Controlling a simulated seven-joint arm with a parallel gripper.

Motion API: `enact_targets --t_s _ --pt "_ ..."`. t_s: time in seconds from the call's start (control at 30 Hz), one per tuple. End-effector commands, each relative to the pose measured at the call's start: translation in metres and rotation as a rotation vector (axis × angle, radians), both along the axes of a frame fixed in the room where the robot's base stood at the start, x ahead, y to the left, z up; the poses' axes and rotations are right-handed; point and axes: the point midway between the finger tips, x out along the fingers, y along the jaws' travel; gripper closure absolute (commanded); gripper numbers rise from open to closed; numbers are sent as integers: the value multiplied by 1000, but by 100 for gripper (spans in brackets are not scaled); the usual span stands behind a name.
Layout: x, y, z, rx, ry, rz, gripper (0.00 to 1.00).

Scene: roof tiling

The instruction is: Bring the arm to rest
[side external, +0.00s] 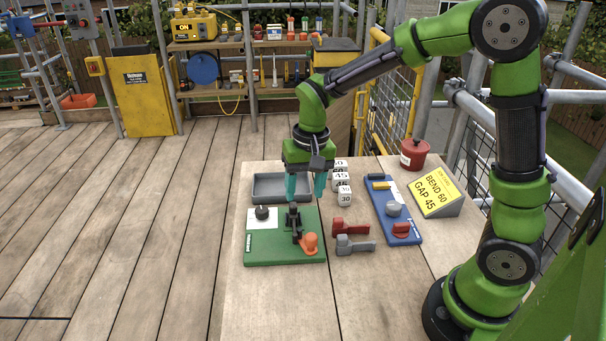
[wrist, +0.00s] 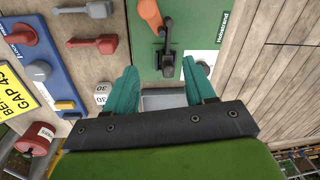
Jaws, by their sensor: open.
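My gripper (side external: 306,190) hangs pointing down over the back part of the workbench (side external: 290,310). Its two teal fingers are apart with nothing between them, as the wrist view also shows (wrist: 163,88). The green board (side external: 285,252) lies just in front of and below it, with a black lever, an orange knob (side external: 310,242) and a black knob on a white patch. The grey tray (side external: 268,187) lies behind the board, partly hidden by my gripper. Whether the fingers touch anything below cannot be told for certain.
White numbered blocks (side external: 345,196) stand close to the right of my gripper. A red handle (side external: 350,227) and grey handle (side external: 355,246) lie nearby.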

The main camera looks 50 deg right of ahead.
Motion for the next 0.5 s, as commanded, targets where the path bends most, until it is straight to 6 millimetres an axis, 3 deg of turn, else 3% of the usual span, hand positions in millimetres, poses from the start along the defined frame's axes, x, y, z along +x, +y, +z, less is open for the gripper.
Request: enact_targets --t_s 0.2,0.5 --pt "-54 5 53 43 -183 118 45" --pt "-123 8 95 49 -450 206 45"
